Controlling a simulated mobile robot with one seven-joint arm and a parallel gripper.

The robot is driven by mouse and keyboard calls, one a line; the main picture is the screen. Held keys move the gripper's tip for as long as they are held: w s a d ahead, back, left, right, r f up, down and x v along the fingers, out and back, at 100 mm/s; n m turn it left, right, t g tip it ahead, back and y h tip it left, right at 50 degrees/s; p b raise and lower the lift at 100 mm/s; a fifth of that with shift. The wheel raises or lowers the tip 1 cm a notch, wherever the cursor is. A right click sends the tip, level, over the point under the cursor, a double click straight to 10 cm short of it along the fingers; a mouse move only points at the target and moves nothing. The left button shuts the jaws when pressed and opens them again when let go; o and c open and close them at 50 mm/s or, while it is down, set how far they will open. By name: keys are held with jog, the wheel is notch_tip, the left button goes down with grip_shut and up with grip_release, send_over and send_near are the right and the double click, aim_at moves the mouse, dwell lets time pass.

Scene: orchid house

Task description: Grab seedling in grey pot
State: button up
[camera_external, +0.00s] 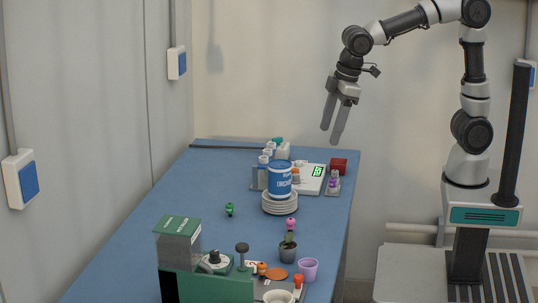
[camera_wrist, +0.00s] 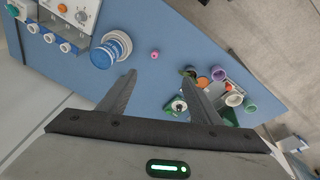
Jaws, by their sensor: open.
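The grey pot (camera_external: 288,254) stands on the blue bench, near the front right in the external view, left of a purple cup. A green seedling (camera_external: 289,238) rises from it. In the wrist view, dark green leaves (camera_wrist: 188,71) beside the right finger seem to be this seedling; the pot there is partly lost in the clutter. My gripper (camera_external: 333,134) is open and empty, pointing down, high above the far right end of the bench and well apart from the pot. Its fingers (camera_wrist: 163,80) also show spread in the wrist view.
A purple cup (camera_external: 308,269) stands close to the pot. A small pink thing (camera_external: 291,223) shows just behind the seedling. Stacked plates (camera_external: 279,206) with a blue tin (camera_external: 279,180) stand farther back. A green-topped box (camera_external: 178,240) crowds the front left.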

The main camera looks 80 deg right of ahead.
jog(key=w+a+f+n+g, duration=0.1)
jog(key=w+a+f+n, duration=0.1)
jog(key=w+a+f, duration=0.45)
jog(key=n+g+p, duration=0.1)
jog(key=n+p, duration=0.1)
send_over(290, 247)
jog(key=shift+h, duration=0.4)
jog(key=f, duration=1.7)
jog(key=shift+s+f, duration=0.15)
jog(key=shift+s, duration=0.05)
jog(key=shift+w+a+f, duration=0.1)
jog(key=shift+f, duration=1.4)
jog(key=shift+w+f, duration=0.1)
jog(key=shift+f, duration=1.35)
